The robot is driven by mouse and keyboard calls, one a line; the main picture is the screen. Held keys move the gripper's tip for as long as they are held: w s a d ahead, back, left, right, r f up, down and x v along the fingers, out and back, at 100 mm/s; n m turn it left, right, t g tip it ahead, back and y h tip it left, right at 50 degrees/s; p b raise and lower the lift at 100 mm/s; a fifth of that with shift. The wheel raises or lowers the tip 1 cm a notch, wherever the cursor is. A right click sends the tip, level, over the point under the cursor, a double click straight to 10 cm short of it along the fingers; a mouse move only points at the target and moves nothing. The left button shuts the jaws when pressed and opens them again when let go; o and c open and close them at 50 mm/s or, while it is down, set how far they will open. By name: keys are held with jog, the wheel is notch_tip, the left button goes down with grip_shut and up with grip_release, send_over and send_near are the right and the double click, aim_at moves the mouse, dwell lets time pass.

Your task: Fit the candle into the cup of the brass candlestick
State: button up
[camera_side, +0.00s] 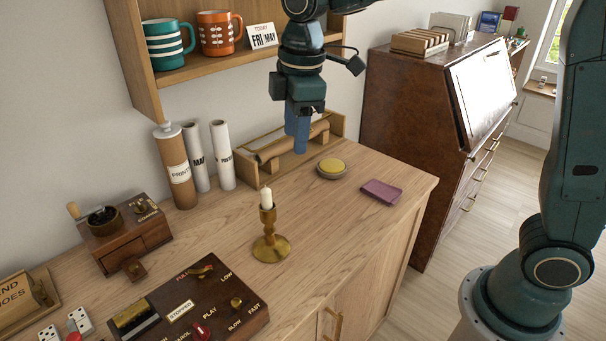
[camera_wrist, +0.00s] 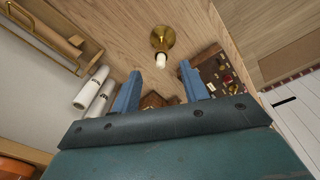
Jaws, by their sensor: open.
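The brass candlestick (camera_side: 270,243) stands upright on the wooden cabinet top. A short white candle (camera_side: 266,198) stands upright at its cup, and the wrist view shows the candle (camera_wrist: 185,64) at the candlestick (camera_wrist: 162,38) from above. I cannot tell how deep the candle sits in the cup. My gripper (camera_side: 297,140) has blue fingers pointing down, above and behind the candlestick, apart from it. In the wrist view my gripper (camera_wrist: 163,82) is open and empty, with the candle beyond the gap between its fingertips.
A yellow-topped round tin (camera_side: 332,168) and a folded purple cloth (camera_side: 381,192) lie to the right. Paper rolls (camera_side: 222,155) and a wooden tray (camera_side: 338,124) stand along the wall. A dark control box (camera_side: 195,308) sits in front. A shelf with mugs (camera_side: 218,33) hangs above.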

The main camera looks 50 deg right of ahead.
jog(key=s+d+m+t, duration=0.2)
jog(key=s+d+m, duration=0.3)
jog(key=s, duration=0.6)
jog(key=s+d+m+t, duration=0.2)
jog(key=s+d+m, duration=0.3)
jog(key=s, duration=0.6)
jog(key=shift+s+d+m+t, duration=0.3)
jog(key=shift+s+m, duration=0.1)
jog(key=shift+m, duration=0.7)
